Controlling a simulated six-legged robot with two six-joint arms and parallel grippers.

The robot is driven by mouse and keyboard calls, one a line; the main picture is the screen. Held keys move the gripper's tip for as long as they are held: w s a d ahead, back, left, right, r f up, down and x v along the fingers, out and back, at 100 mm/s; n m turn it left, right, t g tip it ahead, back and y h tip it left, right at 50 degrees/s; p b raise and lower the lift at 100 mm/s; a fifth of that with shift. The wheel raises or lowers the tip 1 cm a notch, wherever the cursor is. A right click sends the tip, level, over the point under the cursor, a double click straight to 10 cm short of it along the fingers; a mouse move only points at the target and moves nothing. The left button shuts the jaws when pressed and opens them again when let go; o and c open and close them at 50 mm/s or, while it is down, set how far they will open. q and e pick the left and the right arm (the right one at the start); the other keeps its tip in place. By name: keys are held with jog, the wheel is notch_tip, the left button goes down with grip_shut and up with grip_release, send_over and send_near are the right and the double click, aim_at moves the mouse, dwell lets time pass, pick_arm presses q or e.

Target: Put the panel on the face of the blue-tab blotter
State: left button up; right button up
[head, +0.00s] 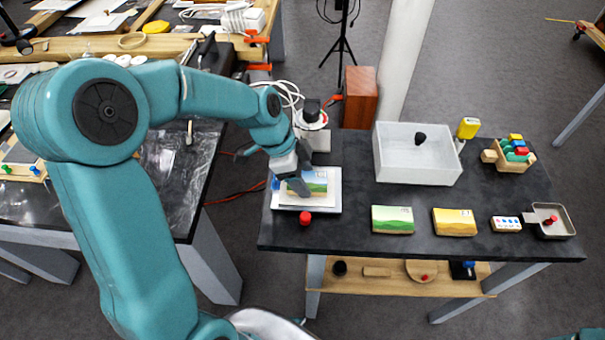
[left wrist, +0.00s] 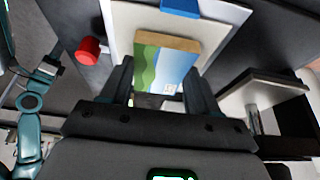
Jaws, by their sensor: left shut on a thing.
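The panel (head: 319,186) is a small board painted with green hills and a blue sky. My left gripper (head: 298,188) is shut on it. In the left wrist view the panel (left wrist: 165,62) sits between the two fingers, its tan edge facing away from the wrist. The blotter (head: 292,207) is a white board with a paler sheet on its face and a blue tab (head: 276,183) at its left edge. The panel is over the blotter's face; I cannot tell whether it touches. The tab (left wrist: 180,8) also shows in the left wrist view. My right gripper is out of view.
A red knob (head: 305,218) stands just in front of the blotter. A green-painted board (head: 392,219) and a yellow one (head: 454,222) lie to the right. A white bin (head: 415,165) stands behind them. Dark table top is clear between blotter and boards.

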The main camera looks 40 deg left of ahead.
pick_arm(q)
jog(key=o, duration=1)
jog(key=shift+w+f, duration=0.1)
jog(key=shift+o, duration=0.2)
jog(key=shift+r+p, duration=0.3)
jog(key=v, duration=1.1)
jog(key=shift+r, duration=0.35)
jog(key=shift+a, duration=0.1)
